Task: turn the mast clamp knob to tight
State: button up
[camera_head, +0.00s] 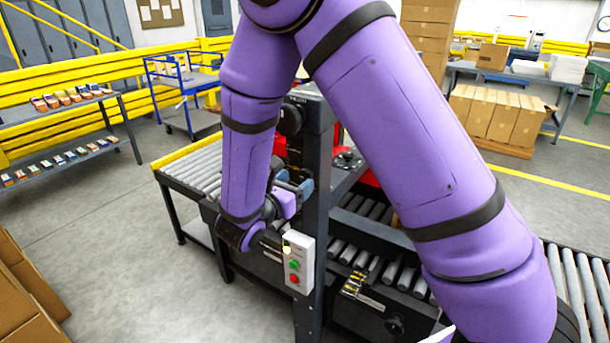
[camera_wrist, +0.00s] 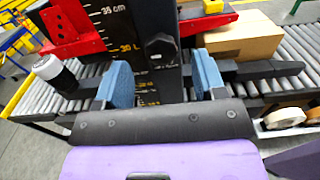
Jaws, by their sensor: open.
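The dark upright mast (camera_wrist: 150,20) carries a yellow and white centimetre scale. A black lobed clamp knob (camera_wrist: 160,47) sits on the mast face, with small markings below it. My gripper (camera_wrist: 163,78) is open, its two blue fingers apart in front of the mast. The knob appears above and between the fingertips, with no visible contact. In the head view my gripper (camera_head: 296,184) is beside the mast (camera_head: 312,215), partly hidden by my arm. A large round black part (camera_head: 290,118) shows higher on the mast there; I cannot tell whether it is the same knob.
A button box (camera_head: 298,263) stands close below my gripper. Roller conveyors (camera_head: 195,165) run behind the mast. The wrist view shows a carton (camera_wrist: 240,37), red machine parts (camera_wrist: 75,30) and a black-and-white cylinder (camera_wrist: 55,72). Open floor lies at the left.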

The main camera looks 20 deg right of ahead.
aim_at(304, 176)
jog(key=shift+x, duration=2.35)
jog(key=c, duration=0.9)
